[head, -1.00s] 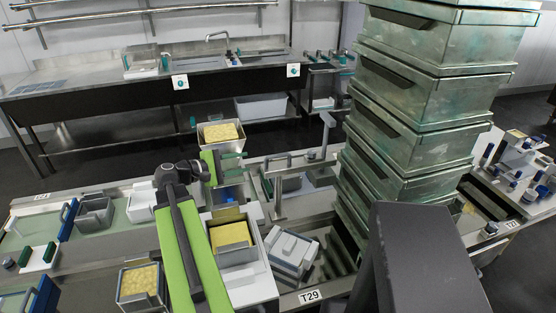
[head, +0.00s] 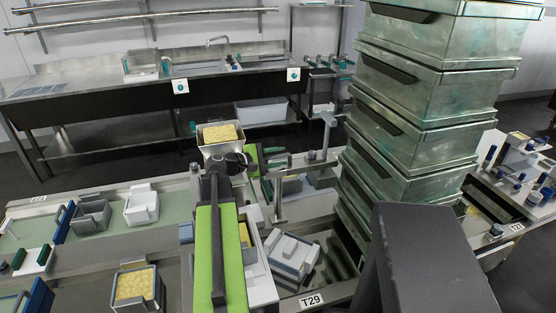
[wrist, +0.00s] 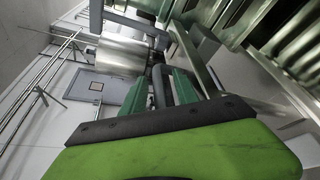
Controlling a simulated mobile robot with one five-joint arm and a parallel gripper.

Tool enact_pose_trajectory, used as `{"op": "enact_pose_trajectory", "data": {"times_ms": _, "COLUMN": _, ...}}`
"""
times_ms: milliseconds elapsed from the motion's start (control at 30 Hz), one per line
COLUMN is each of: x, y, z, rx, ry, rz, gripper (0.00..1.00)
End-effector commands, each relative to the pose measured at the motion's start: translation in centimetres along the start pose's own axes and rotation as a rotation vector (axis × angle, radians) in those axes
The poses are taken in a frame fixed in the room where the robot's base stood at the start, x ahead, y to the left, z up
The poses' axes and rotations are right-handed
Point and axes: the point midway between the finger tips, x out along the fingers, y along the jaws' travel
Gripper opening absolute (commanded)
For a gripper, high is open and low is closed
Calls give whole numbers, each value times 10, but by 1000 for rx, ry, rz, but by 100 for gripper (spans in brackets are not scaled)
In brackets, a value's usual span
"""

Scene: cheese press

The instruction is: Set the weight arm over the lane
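A metal post with a long level bar (head: 310,165) stands on the bench right of my gripper. It looks like the weight arm, but I cannot be sure. A second grey upright (head: 328,133) with a short head stands behind it. My gripper (head: 265,158) is beside the left end of the bar, and I cannot tell whether they touch. In the wrist view its two green fingers (wrist: 160,88) stand apart, with a dark bar-like part showing between or beyond them. No clear grip on anything shows. My arm hides much of the lane below.
A tall stack of green-grey metal crates (head: 420,90) rises close on the right. A tin with a yellow block (head: 220,134) stands behind my gripper. A white-and-grey moulded box (head: 292,252) and another yellow-filled tin (head: 135,287) sit in front. A sink counter (head: 150,90) runs behind.

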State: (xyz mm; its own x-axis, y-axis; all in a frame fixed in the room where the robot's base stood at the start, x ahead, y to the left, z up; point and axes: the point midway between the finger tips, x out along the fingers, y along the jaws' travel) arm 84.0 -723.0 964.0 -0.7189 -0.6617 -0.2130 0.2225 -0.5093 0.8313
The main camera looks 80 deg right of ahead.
Motion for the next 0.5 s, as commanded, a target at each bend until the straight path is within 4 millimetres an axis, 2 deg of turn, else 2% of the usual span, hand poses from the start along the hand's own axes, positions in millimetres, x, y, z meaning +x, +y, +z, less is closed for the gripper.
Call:
{"op": "enact_pose_trajectory", "data": {"times_ms": 67, "x": 0, "y": 0, "z": 0, "rx": 0, "ry": 0, "rz": 0, "gripper": 33}}
{"op": "enact_pose_trajectory", "data": {"times_ms": 300, "x": 0, "y": 0, "z": 0, "rx": 0, "ry": -1, "rz": 0, "gripper": 2}}
{"op": "enact_pose_trajectory", "data": {"times_ms": 500, "x": 0, "y": -1, "z": 0, "rx": 1, "ry": -1, "rz": -2, "gripper": 0}}
